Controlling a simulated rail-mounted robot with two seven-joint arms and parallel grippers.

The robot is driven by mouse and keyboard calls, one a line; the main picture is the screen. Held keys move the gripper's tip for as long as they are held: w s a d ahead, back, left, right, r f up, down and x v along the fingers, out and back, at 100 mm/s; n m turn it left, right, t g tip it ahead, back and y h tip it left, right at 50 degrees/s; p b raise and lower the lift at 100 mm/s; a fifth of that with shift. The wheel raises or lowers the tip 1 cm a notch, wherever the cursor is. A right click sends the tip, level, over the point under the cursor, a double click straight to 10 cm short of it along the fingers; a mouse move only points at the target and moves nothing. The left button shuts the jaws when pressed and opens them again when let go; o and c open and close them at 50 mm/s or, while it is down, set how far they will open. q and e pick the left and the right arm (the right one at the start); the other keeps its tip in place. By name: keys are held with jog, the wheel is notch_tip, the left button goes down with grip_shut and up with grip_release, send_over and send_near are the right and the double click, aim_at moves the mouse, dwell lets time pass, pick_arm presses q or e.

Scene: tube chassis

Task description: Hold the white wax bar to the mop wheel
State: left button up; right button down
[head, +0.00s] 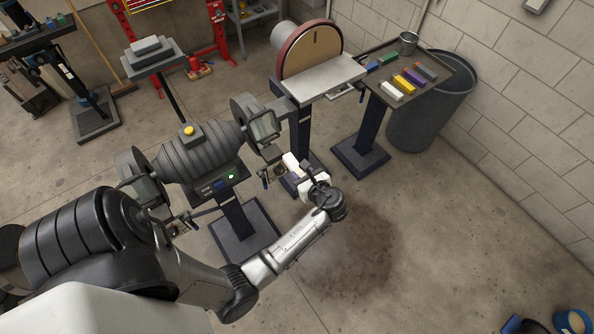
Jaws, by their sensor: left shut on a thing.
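My left gripper (306,180) is in front of and to the right of the bench machine, shut on a small pale bar (291,162). The bench machine (200,152) is grey, with a yellow button on top, a green light and a guarded wheel at each end. The right-hand wheel (263,128) is up and left of the bar; I cannot tell whether they touch. Which wheel is the mop wheel is unclear. Another white bar (391,91) lies on the side tray. My right gripper is not in view.
The side tray (437,84) also holds several coloured bars and a metal cup (408,43). A disc sander (311,50) stands beside it, and a grey bin (430,120) behind. A dark stain (350,250) marks the open floor below my gripper.

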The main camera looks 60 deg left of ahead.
aim_at(287, 165)
pick_arm(q)
jog(key=shift+s+a+f+n+g, duration=0.3)
jog(key=shift+s+a+f+g, duration=0.1)
jog(key=shift+s+f, duration=0.3)
jog(key=shift+s+a+f, duration=0.1)
jog(key=shift+a+f, duration=0.15)
jog(key=shift+a+f+b, duration=0.2)
jog(key=shift+a+b, duration=0.4)
jog(key=shift+a, duration=0.1)
jog(key=b+x, duration=0.2)
jog(key=shift+a+r, duration=0.1)
jog(key=shift+a, duration=0.35)
jog(key=shift+a+r+p, duration=0.4)
jog(key=shift+a+p, duration=0.55)
jog(key=shift+a, duration=0.25)
jog(key=shift+p+x, duration=0.35)
jog(key=shift+x, duration=0.5)
jog(key=shift+r, duration=0.1)
